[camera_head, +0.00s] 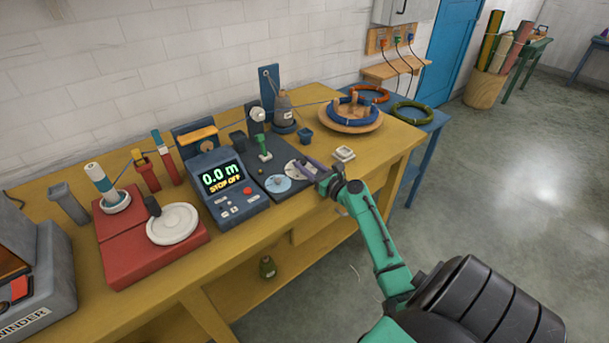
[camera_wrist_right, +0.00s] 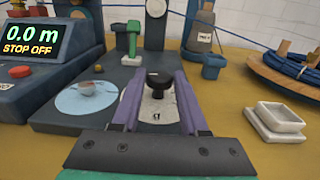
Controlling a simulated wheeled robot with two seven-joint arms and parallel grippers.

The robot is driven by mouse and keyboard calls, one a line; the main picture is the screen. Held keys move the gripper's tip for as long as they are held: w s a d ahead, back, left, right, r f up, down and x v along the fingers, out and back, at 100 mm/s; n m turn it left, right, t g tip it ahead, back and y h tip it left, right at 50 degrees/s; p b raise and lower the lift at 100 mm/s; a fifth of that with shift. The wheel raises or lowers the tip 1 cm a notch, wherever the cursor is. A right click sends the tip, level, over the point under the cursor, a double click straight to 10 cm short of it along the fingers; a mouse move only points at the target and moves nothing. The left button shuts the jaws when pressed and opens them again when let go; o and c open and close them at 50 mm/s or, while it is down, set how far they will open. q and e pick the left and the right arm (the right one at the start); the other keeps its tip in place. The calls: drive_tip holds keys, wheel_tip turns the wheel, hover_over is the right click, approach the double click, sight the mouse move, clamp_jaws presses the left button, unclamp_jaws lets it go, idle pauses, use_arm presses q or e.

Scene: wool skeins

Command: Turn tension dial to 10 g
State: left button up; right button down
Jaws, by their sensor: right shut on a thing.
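Two dials sit on the dark plate at the bench's front edge. One has a pale plate (camera_head: 292,169) and a black knob; in the right wrist view this knob (camera_wrist_right: 160,79) stands between my fingers, above its plate (camera_wrist_right: 157,109). The other has a light-blue plate (camera_head: 278,184) and a small grey knob, left of my fingers in the right wrist view (camera_wrist_right: 85,101). My right gripper (camera_head: 309,170) has its purple fingers shut on the black knob. Dial markings are too small to read, so I cannot tell its setting. My left gripper is out of view.
A counter (camera_head: 226,186) reading "0.0 m STOP OFF" stands left of the dials. A green-handled part (camera_head: 264,147) rises behind them. A small white dish (camera_head: 344,154) is at right, and a blue skein (camera_head: 353,111) lies on a wooden reel behind.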

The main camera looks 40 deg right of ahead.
drive_tip(key=n+y+b, duration=0.2)
drive_tip(key=y+b, duration=0.1)
drive_tip(key=n+y+b, duration=0.1)
drive_tip(key=shift+d+f+g+y, duration=0.3)
drive_tip(key=shift+d+f, duration=0.05)
drive_tip(key=shift+d, duration=0.05)
drive_tip(key=shift+r+n+g+y+b, duration=0.2)
drive_tip(key=shift+n+g+y+b, duration=0.2)
drive_tip(key=shift+n+y+b, duration=0.55)
drive_tip(key=shift+m, duration=0.25)
drive_tip(key=c, duration=0.7)
unclamp_jaws()
drive_tip(key=shift+w, duration=0.1)
drive_tip(key=shift+o, duration=1.3)
drive_tip(key=shift+w, duration=0.1)
